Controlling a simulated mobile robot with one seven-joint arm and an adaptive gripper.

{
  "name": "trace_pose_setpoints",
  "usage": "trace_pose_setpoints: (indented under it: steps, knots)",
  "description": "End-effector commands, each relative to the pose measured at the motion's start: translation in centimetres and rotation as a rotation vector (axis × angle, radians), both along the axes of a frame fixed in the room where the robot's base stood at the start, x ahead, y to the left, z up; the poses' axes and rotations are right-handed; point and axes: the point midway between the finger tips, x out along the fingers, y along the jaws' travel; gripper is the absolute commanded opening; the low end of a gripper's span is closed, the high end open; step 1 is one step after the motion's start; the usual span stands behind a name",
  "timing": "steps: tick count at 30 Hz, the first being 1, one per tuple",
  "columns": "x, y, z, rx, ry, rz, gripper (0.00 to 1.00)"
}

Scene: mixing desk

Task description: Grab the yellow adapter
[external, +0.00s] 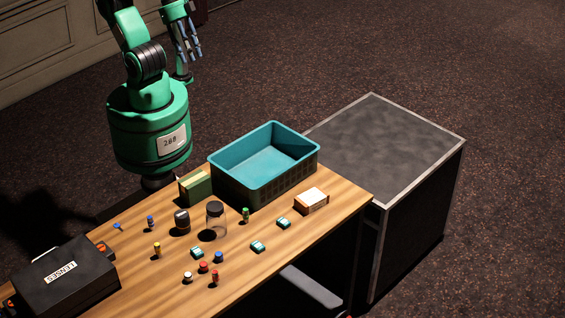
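My gripper (190,55) is raised at the top of the external view, behind the desk and well away from the yellow piece. Its grey-blue fingers point down and hold nothing that I can see. They are too small in the picture to tell how far apart they are.
A black case labelled LENSES (65,277) stands left of the yellow piece. A dark jar (182,222), a glass jar (215,221) and several small coloured pieces stand to its right. A teal crate (225,164) and a green box (196,187) stand at the back.

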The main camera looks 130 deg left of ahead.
Motion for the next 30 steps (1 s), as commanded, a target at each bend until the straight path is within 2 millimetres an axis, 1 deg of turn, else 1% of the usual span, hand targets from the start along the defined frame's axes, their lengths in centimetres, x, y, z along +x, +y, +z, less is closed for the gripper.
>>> trace_pose_setpoints:
  steps: [8,11,14,17,20,26,30]
  knots:
    - [0.1,-0.1,0.0,-0.002,0.001,0.001,0.39]
    - [0.5,-0.3,0.0,-0.007,0.006,0.005,0.39]
    - [1.3,-0.7,-0.1,-0.018,0.019,0.013,0.39]
    - [2.7,-1.4,-0.3,-0.036,0.037,0.026,0.39]
    - [4.4,-2.5,-0.6,-0.056,0.061,0.045,0.39]
    - [8.6,-5.4,-1.8,-0.101,0.119,0.096,0.39]
    - [11.4,-7.8,-3.1,-0.127,0.161,0.135,0.39]
